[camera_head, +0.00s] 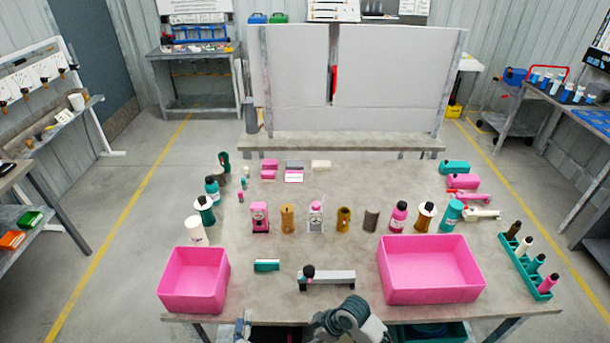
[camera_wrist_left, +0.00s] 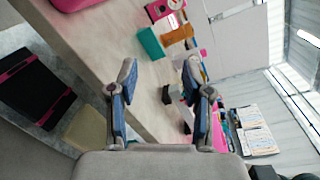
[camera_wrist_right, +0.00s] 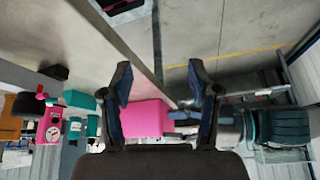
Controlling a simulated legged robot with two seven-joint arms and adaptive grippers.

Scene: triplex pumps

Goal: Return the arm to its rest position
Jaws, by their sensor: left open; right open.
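My left gripper (camera_head: 243,328) shows only in part at the front edge of the table (camera_head: 330,255) in the head view. In the left wrist view its two fingers (camera_wrist_left: 160,80) are spread with nothing between them, and the table edge runs behind them. My right gripper is not clear in the head view. In the right wrist view its fingers (camera_wrist_right: 160,82) are spread apart and empty. A pink box (camera_wrist_right: 146,118) shows behind and between those fingers, with no visible grip on it. A part of my own arm (camera_head: 347,318) shows at the bottom centre of the head view.
Two pink bins stand at the table's front left (camera_head: 194,281) and front right (camera_head: 430,270). Between them are a teal block (camera_head: 267,265) and a grey bar fixture (camera_head: 327,280). Several pump parts stand in a row behind. A teal rack (camera_head: 526,264) lies at the right edge.

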